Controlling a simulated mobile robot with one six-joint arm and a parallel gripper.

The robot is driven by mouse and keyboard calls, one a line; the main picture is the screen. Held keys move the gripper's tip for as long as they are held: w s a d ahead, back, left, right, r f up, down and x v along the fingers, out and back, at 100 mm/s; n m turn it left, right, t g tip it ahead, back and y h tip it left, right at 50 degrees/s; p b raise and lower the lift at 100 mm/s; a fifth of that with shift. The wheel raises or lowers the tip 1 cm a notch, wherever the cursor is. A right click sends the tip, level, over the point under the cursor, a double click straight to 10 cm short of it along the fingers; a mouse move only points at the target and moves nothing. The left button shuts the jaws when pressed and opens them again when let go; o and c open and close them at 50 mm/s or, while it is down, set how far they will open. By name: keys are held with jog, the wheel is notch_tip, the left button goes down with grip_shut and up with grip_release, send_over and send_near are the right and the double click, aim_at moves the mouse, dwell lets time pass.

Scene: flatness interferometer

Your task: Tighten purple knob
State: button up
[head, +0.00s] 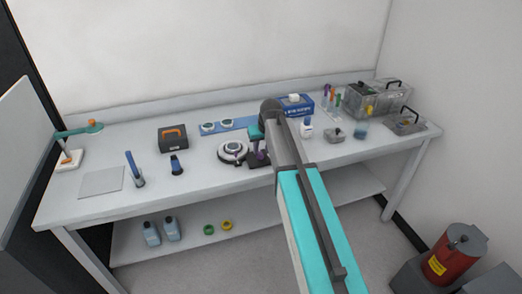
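A round white and dark device (232,149) sits near the middle of the bench. A small purple spot, which looks like the purple knob (261,155), shows at the dark block (257,163) just to the right of the device. My arm comes in from the lower right and bends down over this spot. My gripper (257,143) is at its end, close above or at the purple part. The arm hides part of this area. The fingers are too small and dark to tell whether they are open or touching the knob.
A blue box (293,104), bottles and clear bins (378,98) stand to the right. A red can (454,255) stands low at right.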

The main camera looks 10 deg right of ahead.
aim_at(260, 155)
jog(key=shift+p+x, duration=0.3)
jog(key=shift+x, duration=1.1)
grip_shut()
